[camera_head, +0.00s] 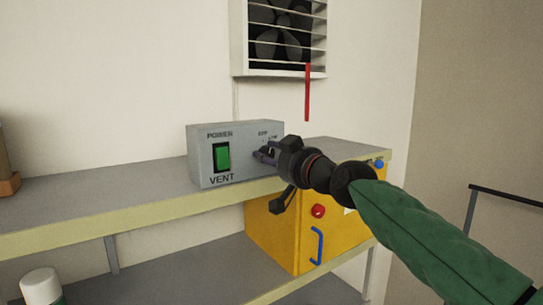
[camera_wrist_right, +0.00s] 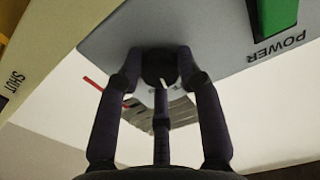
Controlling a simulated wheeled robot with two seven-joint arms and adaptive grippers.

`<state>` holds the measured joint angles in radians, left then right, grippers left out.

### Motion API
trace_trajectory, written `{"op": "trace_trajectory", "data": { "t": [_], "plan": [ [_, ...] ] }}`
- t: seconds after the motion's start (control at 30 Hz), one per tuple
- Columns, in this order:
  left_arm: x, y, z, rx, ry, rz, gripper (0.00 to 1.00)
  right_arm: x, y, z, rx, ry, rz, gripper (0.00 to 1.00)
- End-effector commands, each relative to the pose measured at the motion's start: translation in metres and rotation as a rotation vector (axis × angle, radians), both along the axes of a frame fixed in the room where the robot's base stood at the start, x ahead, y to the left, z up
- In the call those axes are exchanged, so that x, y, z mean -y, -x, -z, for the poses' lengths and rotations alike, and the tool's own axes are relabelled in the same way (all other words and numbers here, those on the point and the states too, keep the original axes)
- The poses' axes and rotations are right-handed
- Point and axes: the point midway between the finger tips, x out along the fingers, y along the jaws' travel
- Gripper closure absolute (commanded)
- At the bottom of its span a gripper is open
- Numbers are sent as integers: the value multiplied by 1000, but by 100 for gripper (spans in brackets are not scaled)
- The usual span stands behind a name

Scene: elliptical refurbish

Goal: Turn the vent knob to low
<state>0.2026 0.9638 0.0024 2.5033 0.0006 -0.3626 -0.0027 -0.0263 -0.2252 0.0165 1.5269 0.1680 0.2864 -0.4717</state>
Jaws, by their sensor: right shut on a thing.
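The vent control box (camera_head: 201,171) is grey and stands on the upper shelf. Its face has a green power switch (camera_head: 221,157) at the left, with "POWER" above it and "VENT" below. My right gripper (camera_head: 265,154) is at the right side of the box's face and covers most of the knob and part of its lettering. In the right wrist view, its fingers are shut around the round black vent knob (camera_wrist_right: 158,67), which has a white pointer mark. The setting that the pointer is at cannot be read. My left gripper is not in view.
A vent fan (camera_head: 284,40) with slats and a red streamer (camera_head: 307,93) is on the wall above. A yellow cabinet (camera_head: 273,236) with a red button and blue handle is below the shelf (camera_head: 92,201). A white-capped container (camera_head: 41,286) stands lower left.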

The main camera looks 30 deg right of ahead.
Motion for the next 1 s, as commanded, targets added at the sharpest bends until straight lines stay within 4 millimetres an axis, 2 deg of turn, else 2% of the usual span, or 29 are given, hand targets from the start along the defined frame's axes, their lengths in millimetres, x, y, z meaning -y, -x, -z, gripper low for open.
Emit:
{"op": "trace_trajectory", "data": {
  "t": [0.5, 1.0],
  "plan": [
    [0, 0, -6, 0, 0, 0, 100, 3, 2, -6, -18, -404, 3, 96],
    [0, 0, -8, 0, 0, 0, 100, 3, 2, -7, -26, -547, 3, 96]
  ]
}}
